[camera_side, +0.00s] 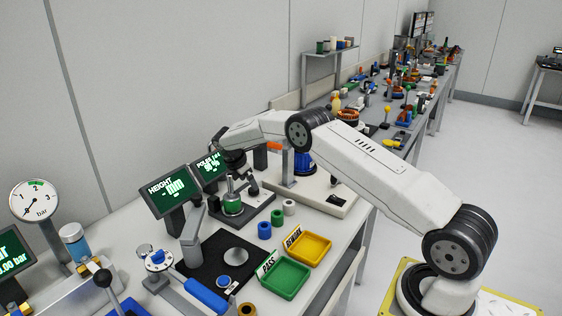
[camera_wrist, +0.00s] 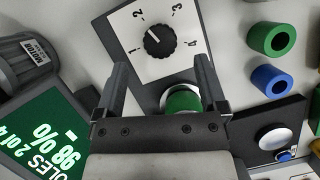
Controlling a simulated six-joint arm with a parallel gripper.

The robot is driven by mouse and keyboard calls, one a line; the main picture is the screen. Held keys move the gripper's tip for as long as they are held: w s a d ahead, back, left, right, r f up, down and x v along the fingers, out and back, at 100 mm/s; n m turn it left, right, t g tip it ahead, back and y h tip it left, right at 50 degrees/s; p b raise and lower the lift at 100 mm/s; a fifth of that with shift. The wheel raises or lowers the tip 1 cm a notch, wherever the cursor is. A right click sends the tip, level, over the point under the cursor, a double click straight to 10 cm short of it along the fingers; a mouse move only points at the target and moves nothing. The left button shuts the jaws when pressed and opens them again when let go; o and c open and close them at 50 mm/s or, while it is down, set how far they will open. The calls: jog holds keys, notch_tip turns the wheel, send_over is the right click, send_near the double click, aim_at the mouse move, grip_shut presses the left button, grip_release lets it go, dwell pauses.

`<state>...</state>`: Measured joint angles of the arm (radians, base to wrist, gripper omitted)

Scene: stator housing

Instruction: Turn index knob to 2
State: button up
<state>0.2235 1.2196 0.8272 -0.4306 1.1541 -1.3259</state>
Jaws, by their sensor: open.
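The index knob (camera_wrist: 158,42) is a round black knob on a white plate (camera_wrist: 128,22) marked 1 to 4, at the top middle of the wrist view. A light mark on its upper left edge seems to point toward the 2. My gripper (camera_wrist: 160,63) is open, and its fingers hold nothing. In that picture the knob lies just past the fingertips, between their lines, with no visible contact. A green ring part (camera_wrist: 183,99) sits in its station between the fingers, lower in the picture. In the side view my gripper (camera_side: 231,160) is above that station; the knob cannot be made out there.
A display (camera_wrist: 42,135) reads 2 of 4 and 98 %. A green ring (camera_wrist: 273,39) and a blue ring (camera_wrist: 270,80) stand right of the knob plate. Green (camera_side: 274,292) and yellow (camera_side: 324,254) trays lie at the bench front. A height display (camera_side: 166,190) stands left of my gripper.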

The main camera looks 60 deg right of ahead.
jog(key=shift+v, duration=1.9)
jog(key=shift+a+r, duration=0.1)
jog(key=shift+a, duration=0.05)
jog(key=s+a+r+m+t+y, duration=0.1)
jog(key=s+a+r+m, duration=0.25)
jog(key=s+a, duration=0.25)
jog(key=s+a+r+m+t+y, duration=0.1)
jog(key=s+a+r+m+y, duration=0.1)
jog(key=s+a+m, duration=0.3)
jog(key=s+a+m+t, duration=0.1)
jog(key=s+a+m, duration=0.2)
jog(key=s, duration=0.7)
jog(key=s+a+m+y, duration=0.1)
jog(key=s+a+m, duration=0.2)
jog(key=s, duration=0.7)
jog(key=shift+s+a+f+t, duration=0.2)
jog(key=shift+a+f+t, duration=0.15)
jog(key=shift+a, duration=0.5)
